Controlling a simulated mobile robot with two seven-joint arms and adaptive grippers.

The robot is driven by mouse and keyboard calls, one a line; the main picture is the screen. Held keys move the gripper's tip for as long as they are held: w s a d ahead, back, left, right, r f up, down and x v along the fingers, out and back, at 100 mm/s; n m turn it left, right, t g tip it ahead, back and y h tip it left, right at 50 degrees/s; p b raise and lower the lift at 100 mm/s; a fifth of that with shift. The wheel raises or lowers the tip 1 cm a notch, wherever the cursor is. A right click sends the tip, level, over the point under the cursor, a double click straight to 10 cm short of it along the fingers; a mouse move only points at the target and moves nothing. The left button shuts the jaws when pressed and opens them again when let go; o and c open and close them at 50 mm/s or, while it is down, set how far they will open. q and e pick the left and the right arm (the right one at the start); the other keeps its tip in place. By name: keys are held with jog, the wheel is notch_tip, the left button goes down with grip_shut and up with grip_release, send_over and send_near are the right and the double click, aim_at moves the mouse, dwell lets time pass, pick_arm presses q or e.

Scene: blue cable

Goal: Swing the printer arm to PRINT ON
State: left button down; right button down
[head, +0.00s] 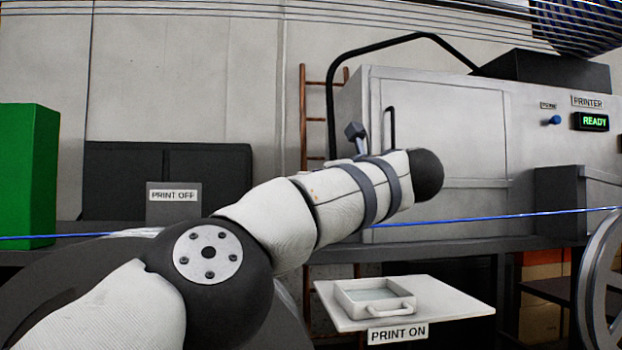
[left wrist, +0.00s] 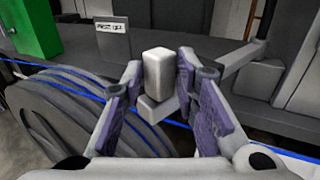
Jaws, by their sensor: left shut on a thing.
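In the left wrist view, my left gripper (left wrist: 160,72) has its purple-padded fingers on either side of a pale upright handle block (left wrist: 157,66), and it is shut on it. A grey bar (left wrist: 238,60), which looks like the printer arm, runs from the upper right towards this handle. In the head view my left arm covers the gripper and the handle. The PRINT OFF sign (head: 173,195) stands at the left and also shows in the left wrist view (left wrist: 113,27). The PRINT ON sign (head: 398,334) is on a pale shelf at lower centre. My right gripper is not in view.
The printer (head: 440,130) is at the right, its display (head: 594,121) reading READY. A blue cable (head: 500,217) crosses the scene. A tray (head: 372,292) sits on the pale shelf (head: 462,302). A large reel (left wrist: 85,110) and a green box (head: 28,170) are at the left.

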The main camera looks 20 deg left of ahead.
pick_arm(q)
jog(key=shift+w+d+r+t, duration=0.25)
jog(key=shift+r+t, duration=0.15)
jog(key=shift+r, duration=0.15)
jog(key=c, duration=1.7)
grip_release()
jog(key=shift+w+f+m, duration=0.3)
jog(key=shift+w+f, duration=0.2)
jog(key=shift+w, duration=0.15)
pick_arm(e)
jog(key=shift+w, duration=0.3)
pick_arm(q)
jog(key=shift+f, duration=0.1)
jog(key=v, duration=1.2)
